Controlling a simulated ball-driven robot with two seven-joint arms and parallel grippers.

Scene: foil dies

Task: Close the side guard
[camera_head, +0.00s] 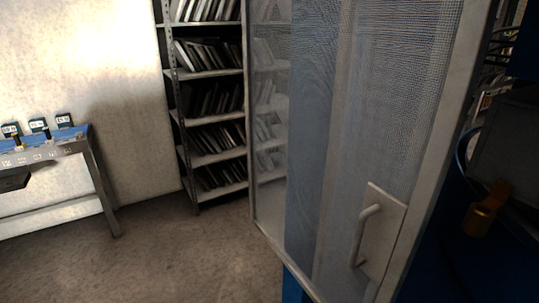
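The side guard (340,130) is a tall mesh panel in a light metal frame, large in the right half of the head view. It stands at an angle to me, and its top and lower right corner run out of the picture. A pale bar handle (367,236) sits on a plate at its lower right. Bluish surfaces and shelves show through the mesh. Neither of my grippers is in view, and nothing is seen touching the handle.
A dark blue machine body with a brass-coloured part (485,208) is right of the guard. A metal shelf rack (212,157) with dark plates stands behind, left of the guard. A workbench (88,150) is at far left. The floor (180,260) between is clear.

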